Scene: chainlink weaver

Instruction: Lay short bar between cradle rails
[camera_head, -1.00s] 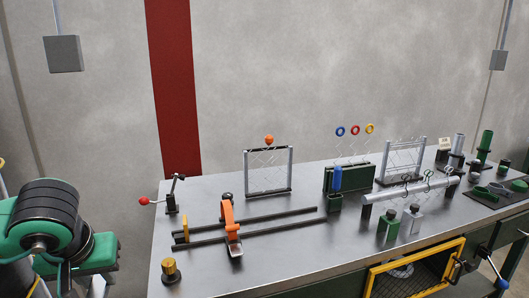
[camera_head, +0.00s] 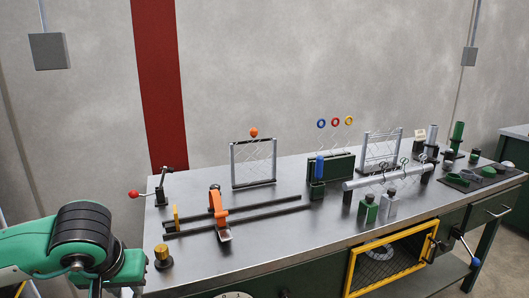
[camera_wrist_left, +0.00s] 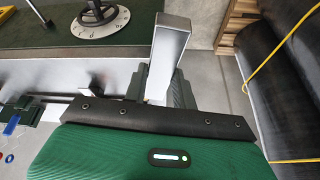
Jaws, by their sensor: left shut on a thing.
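In the left wrist view, a plain silver-grey bar (camera_wrist_left: 170,48), which looks like the short bar, stands out from my left gripper (camera_wrist_left: 160,88). The gripper is shut on it; its jaw contact is partly hidden behind the black edge of the green hand. In the head view, my left arm (camera_head: 85,245) is at the lower left, off the table's front left corner, and its fingertips and the bar do not show. Two parallel dark rails (camera_head: 265,212) lie on the table, with an orange clamp (camera_head: 217,205) across them. I cannot tell whether these are the cradle rails. My right gripper is not in view.
A brass knob (camera_head: 163,257) and a red-tipped lever (camera_head: 135,194) stand at the table's left. A long silver tube (camera_head: 390,178) rests on dark supports at the right. Green and grey bottles (camera_head: 368,209) stand before it. The table's front middle is bare.

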